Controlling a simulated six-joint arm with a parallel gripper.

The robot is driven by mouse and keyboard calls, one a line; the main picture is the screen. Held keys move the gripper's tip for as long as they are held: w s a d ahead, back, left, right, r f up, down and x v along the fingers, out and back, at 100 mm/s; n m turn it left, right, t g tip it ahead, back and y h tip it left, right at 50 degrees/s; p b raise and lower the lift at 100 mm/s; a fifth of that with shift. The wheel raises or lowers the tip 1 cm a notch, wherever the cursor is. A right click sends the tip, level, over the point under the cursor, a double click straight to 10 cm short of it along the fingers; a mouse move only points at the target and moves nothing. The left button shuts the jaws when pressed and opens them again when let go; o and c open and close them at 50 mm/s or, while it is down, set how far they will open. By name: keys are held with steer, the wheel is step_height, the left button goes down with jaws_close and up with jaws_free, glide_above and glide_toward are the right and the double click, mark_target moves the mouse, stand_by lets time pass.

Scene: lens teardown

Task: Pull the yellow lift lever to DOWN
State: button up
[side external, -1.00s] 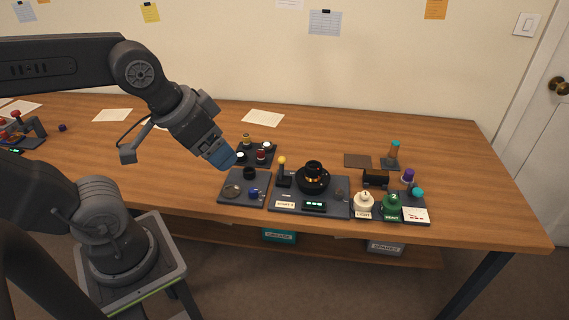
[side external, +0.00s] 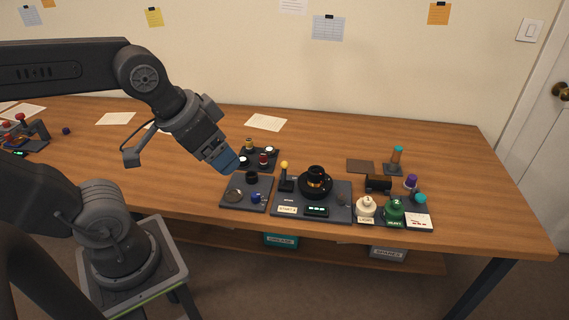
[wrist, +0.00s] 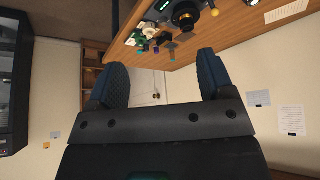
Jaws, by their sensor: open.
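The yellow lift lever (side external: 284,166) is a yellow knob on a dark upright post. It stands at the left back of a dark station plate (side external: 333,208), next to a round black turntable with a lens (side external: 316,182) on it. In the side view my gripper (side external: 232,166) hangs above the left plates, left of the lever and apart from it. In the wrist view its two blue fingers (wrist: 163,82) are spread with nothing between them. The wrist view shows the bench tilted at the top, with a yellow knob (wrist: 186,20) beside the black turntable.
A plate with small round parts (side external: 248,204) lies below my gripper. Another plate with small posts (side external: 258,165) is behind it. White and green jars (side external: 394,211) stand at the right. The wooden table (side external: 460,180) is clear at the far right.

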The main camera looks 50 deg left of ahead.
steer(key=shift+w+r, duration=0.1)
steer(key=shift+c, duration=0.8)
steer(key=shift+n+g, duration=0.3)
steer(key=shift+g, duration=0.6)
steer(key=w+a, duration=0.1)
steer(key=w, duration=0.1)
steer(key=w+a, duration=0.1)
steer(key=w, duration=0.2)
steer(key=w+a+r, duration=0.1)
steer(key=w, duration=0.1)
steer(key=shift+w, duration=0.4)
steer(key=shift+c, duration=1.3)
steer(key=n+g+h, duration=0.1)
steer(key=g, duration=0.3)
glide_above(284, 172)
steer(key=a, duration=0.2)
step_height(284, 172, down, 11)
steer(key=f, duration=0.9)
steer(key=w+f, duration=0.1)
steer(key=f, duration=0.3)
steer(key=shift+d+f, duration=0.25)
steer(key=shift+d, duration=0.1)
jaws_close()
